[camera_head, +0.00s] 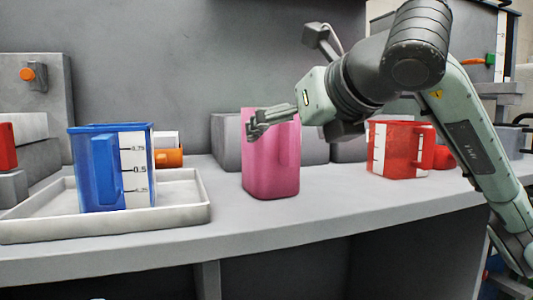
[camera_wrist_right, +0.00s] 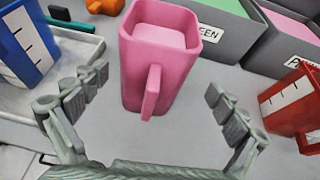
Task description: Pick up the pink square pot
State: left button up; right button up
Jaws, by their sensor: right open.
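The pink square pot (camera_head: 271,170) stands upright on the grey counter in the head view, with its upper part partly covered by my right gripper (camera_head: 268,122). In the right wrist view the pot (camera_wrist_right: 157,60) stands ahead, its open top and a handle on its near side showing. My right gripper (camera_wrist_right: 152,112) is open, its two fingers spread wide to the left and right of the pot's handle side. I see nothing between the fingers touching them. My left gripper is not in view.
A blue jug (camera_head: 110,170) stands in a white tray (camera_head: 180,212) at the left. A red jug (camera_head: 400,150) stands at the right. The counter (camera_head: 330,205) in front of the pot is clear.

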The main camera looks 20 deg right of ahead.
jog(key=x, duration=0.4)
jog(key=a+x, duration=0.1)
jog(key=x, duration=0.1)
jog(key=shift+c, duration=0.6)
jog(key=c, duration=1.2)
